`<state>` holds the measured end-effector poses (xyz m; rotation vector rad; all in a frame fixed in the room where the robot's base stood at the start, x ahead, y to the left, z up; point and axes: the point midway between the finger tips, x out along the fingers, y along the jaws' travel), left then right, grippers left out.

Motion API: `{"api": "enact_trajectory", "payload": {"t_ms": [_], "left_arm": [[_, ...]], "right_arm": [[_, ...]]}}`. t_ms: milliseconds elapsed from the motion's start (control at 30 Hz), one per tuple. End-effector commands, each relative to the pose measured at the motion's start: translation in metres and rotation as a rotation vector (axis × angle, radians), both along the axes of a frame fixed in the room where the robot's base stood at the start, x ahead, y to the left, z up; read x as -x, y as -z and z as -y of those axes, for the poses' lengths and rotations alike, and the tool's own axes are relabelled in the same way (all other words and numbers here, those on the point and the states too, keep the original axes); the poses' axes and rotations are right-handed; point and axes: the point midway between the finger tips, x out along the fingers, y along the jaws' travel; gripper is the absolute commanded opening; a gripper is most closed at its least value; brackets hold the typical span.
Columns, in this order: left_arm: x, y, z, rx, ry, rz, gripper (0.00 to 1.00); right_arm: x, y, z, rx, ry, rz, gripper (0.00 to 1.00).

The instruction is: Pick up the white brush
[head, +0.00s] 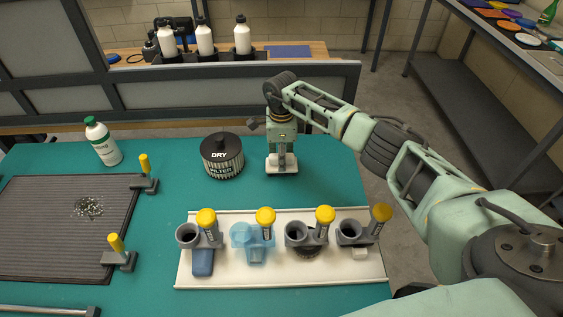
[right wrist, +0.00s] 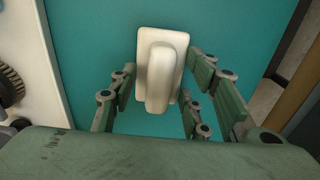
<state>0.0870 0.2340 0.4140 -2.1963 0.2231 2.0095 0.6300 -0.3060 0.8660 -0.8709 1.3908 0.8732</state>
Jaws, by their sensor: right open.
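The white brush (right wrist: 160,75) stands on the teal mat, a pale block-like handle on a wider rectangular base, seen from above in the right wrist view. In the head view its white base (head: 283,169) shows under my right gripper (head: 282,150), which points down over it. My right gripper is open, with fingers on both sides of the brush in the right wrist view. I see a gap at the left and a narrow one at the right; whether any finger touches it I cannot tell. My left gripper is not in view.
A white tray (head: 185,272) with several grey holders and yellow-capped tubes lies in front. A black DRY filter canister (head: 222,157) stands left of the gripper. A green-capped bottle (head: 102,143) and a dark ribbed mat (head: 50,215) are farther left. Bare teal surface (head: 335,175) lies to the right.

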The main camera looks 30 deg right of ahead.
Motion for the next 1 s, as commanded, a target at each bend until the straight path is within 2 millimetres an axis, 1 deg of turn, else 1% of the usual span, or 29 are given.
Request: {"api": "enact_trajectory", "payload": {"t_ms": [167,667,1000], "left_arm": [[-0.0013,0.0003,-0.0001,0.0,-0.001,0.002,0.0],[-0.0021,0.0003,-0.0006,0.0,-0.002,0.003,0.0],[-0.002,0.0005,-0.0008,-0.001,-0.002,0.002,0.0]], "right_arm": [[-0.0003,0.0001,0.0003,0.0,0.0,0.001,0.44],[-0.0004,-0.0004,0.0005,0.0,0.0,0.001,0.01],[-0.0007,-0.0013,0.0006,0.0,0.0,0.002,0.0]]}}
